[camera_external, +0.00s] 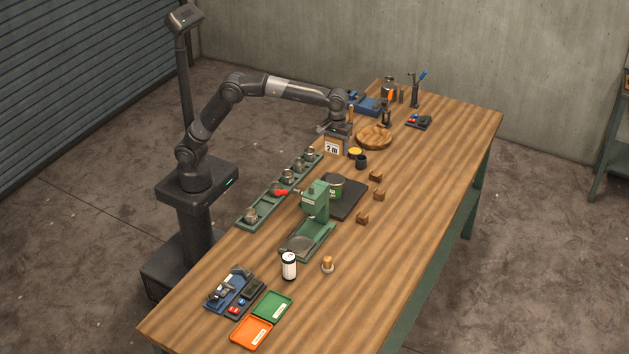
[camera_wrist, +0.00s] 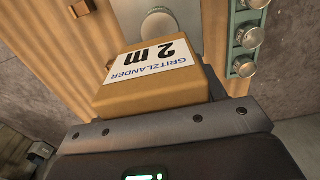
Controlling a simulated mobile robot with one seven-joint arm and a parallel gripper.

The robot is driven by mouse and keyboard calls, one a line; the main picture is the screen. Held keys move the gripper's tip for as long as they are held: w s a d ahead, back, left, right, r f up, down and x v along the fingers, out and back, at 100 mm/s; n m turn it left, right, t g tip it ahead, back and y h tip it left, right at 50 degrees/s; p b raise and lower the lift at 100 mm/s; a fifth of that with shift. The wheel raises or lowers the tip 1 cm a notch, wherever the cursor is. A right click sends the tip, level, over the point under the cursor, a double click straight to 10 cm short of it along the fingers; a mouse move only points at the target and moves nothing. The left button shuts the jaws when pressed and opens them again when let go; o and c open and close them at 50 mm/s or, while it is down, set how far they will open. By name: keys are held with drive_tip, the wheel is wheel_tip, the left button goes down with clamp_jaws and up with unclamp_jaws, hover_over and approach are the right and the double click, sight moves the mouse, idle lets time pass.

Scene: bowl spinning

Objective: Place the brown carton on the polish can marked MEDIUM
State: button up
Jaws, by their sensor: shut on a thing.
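The brown carton (camera_external: 333,148) has a white label reading "2 m". My gripper (camera_external: 338,131) is shut on it from above, near the far left side of the table. The carton (camera_wrist: 155,88) fills the middle of the wrist view, its label reading "GRITZLANDER 2 m". The word MEDIUM is not readable on any can.
A green rack (camera_external: 257,208) with metal pieces runs along the left edge. The table's right side is mostly clear.

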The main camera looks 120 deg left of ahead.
sight(335, 179)
wheel_tip(335, 179, down, 12)
drive_tip(key=shift+f, duration=0.2)
idle(0.4)
drive_tip(key=o, duration=1.1)
drive_tip(key=shift+f, duration=0.15)
